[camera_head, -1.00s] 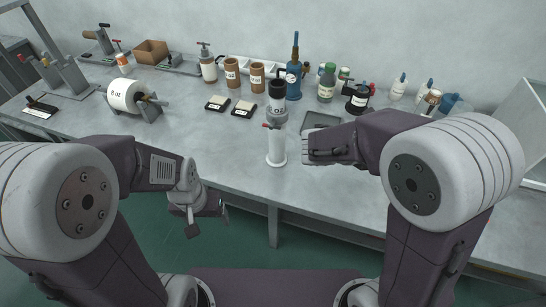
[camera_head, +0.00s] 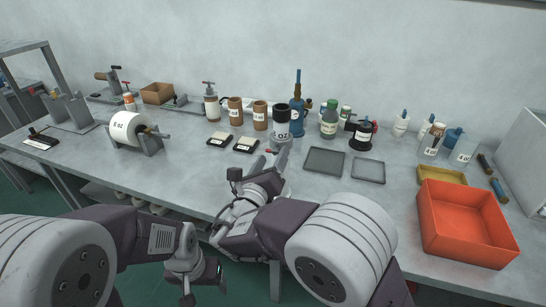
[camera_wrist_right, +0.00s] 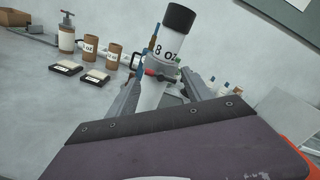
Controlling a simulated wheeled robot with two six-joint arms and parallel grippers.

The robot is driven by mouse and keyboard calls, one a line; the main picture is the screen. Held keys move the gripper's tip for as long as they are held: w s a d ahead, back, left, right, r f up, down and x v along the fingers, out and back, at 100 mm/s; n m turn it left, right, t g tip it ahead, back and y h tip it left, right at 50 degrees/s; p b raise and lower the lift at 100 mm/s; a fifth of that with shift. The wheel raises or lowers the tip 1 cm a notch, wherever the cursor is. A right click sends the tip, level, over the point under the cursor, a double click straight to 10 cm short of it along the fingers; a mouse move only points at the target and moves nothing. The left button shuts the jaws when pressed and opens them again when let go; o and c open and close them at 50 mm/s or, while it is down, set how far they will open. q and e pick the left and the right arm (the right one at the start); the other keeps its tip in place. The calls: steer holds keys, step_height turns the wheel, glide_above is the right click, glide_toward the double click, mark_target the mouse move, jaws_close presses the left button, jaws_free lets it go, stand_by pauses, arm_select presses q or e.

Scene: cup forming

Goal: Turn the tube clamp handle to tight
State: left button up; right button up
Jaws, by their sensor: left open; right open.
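The tube clamp, a white post (camera_wrist_right: 152,96) with a small red handle (camera_wrist_right: 150,72), stands at the bench's front middle. In the head view my right arm mostly covers it, with a bit of red handle (camera_head: 269,150) showing. A black-capped tube labelled 8 OZ (camera_wrist_right: 166,46) stands upright above the post; it also shows in the head view (camera_head: 282,121). My right gripper (camera_wrist_right: 163,92) is open, its fingers on either side of the post in the wrist view; I cannot tell whether they touch it. My left gripper (camera_head: 204,281) is open and empty, low in front of the bench.
Two small dark trays with pale pads (camera_head: 220,139) lie left of the clamp. Brown cups (camera_head: 235,111) and bottles (camera_head: 329,120) stand behind. Flat grey trays (camera_head: 324,161) lie to the right, with an orange bin (camera_head: 465,240) beyond. A white roll (camera_head: 130,128) stands at left.

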steer(key=shift+w+d+r, duration=0.1)
steer(key=shift+w+d, duration=0.05)
steer(key=shift+w, duration=0.45)
jaws_close()
steer(key=shift+s+f+m+b, duration=0.1)
steer(key=shift+m+b, duration=4.4)
steer(key=shift+b, duration=0.45)
steer(key=shift+f+m+b, duration=0.1)
steer(key=shift+m+b, duration=4.4)
steer(key=shift+b, duration=0.4)
